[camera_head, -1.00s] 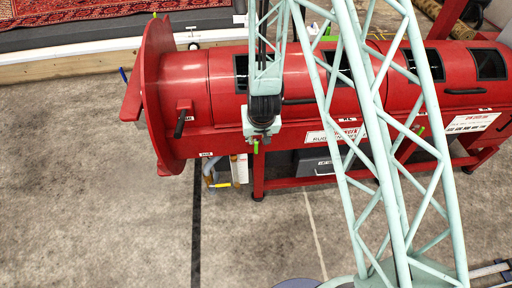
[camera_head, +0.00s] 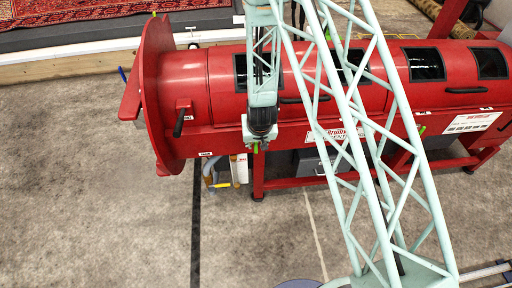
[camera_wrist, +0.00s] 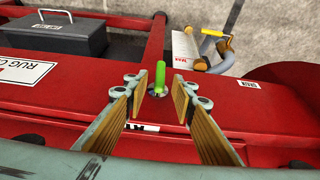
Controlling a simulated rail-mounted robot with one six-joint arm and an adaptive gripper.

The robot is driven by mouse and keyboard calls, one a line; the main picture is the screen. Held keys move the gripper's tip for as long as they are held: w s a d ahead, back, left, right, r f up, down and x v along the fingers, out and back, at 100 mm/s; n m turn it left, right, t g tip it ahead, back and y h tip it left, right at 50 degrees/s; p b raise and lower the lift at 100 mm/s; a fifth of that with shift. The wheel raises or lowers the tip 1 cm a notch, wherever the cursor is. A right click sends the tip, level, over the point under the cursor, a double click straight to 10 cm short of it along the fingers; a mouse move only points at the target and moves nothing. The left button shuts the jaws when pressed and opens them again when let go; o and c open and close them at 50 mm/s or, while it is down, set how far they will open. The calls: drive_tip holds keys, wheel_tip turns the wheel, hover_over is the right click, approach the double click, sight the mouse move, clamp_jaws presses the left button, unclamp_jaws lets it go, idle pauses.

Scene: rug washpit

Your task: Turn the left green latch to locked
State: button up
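The left green latch (camera_wrist: 160,77) is a small bright green upright tab on a round dark pivot on the red machine's lower rail. Its lower part also shows in the head view (camera_head: 256,148), just below my gripper (camera_head: 256,138). In the wrist view, my gripper (camera_wrist: 157,90) is open. Its two padded fingers stand on either side of the latch, with visible gaps between them and the tab. A second green latch (camera_head: 421,130) is farther right on the machine. The label below the left latch is partly hidden and unreadable.
The red drum machine (camera_head: 225,75) fills the upper middle, with dark windows and black handles. The concrete floor in front is mostly clear.

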sight(256, 145)
drive_tip(key=shift+b+x, duration=0.3)
drive_tip(key=shift+x, duration=2.2)
drive_tip(key=shift+c, duration=0.2)
clamp_jaws()
